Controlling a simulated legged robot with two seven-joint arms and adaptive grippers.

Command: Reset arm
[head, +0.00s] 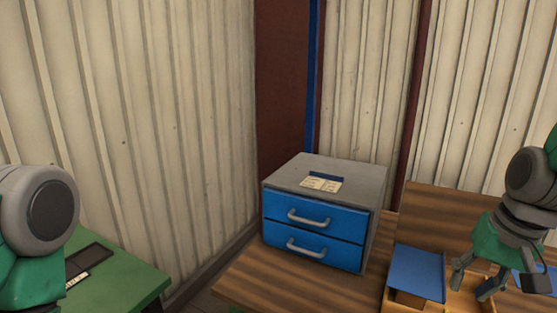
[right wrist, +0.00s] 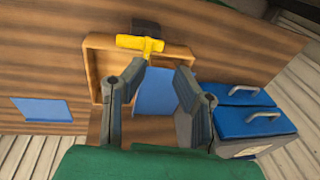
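My right gripper (head: 474,283) is at the right edge of the head view, pointing down above the wooden table. In the right wrist view its two fingers (right wrist: 160,75) are spread apart, with nothing between the tips. Below it are a wooden tray (right wrist: 95,62) and a blue panel (right wrist: 156,92). My left arm shows at the left edge of the head view, but its gripper is out of the picture.
A grey cabinet (head: 335,172) with two shut blue drawers (head: 305,242) stands on the wooden table (head: 245,285). A yellow-handled tool (right wrist: 140,43) lies at the tray. A green table (head: 125,275) is at left. Corrugated walls stand behind.

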